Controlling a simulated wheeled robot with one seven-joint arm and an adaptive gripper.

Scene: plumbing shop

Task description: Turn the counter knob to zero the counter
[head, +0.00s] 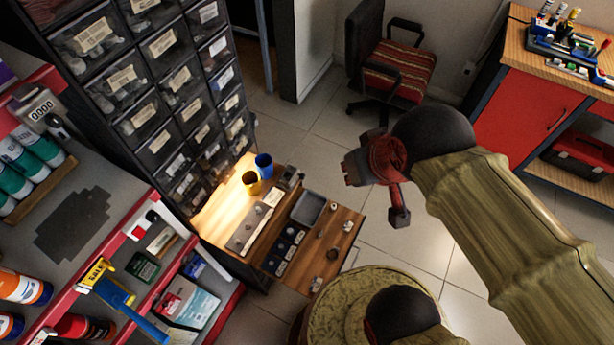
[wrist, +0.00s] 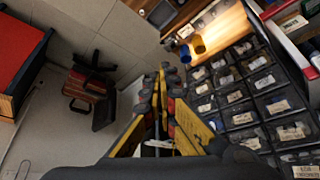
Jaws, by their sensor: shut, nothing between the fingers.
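The counter (head: 38,106) is a grey box with a small digit window, at the far left of the head view on the red-edged shelf unit. Its digits look like zeros but are too small to read surely. A dark knob (head: 57,127) appears at its lower right side. My gripper (head: 352,168) is right of centre in the head view, far from the counter and apart from it. In the wrist view my gripper (wrist: 165,72) has its yellow-and-black fingers together with nothing between them. I cannot make out the counter in the wrist view.
A tall drawer cabinet (head: 165,75) stands between the counter and my gripper. A small wooden bench (head: 345,222) holds a blue cup (head: 264,166) and yellow cup (head: 251,183). A chair (head: 398,70) stands behind; tiled floor is open around it.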

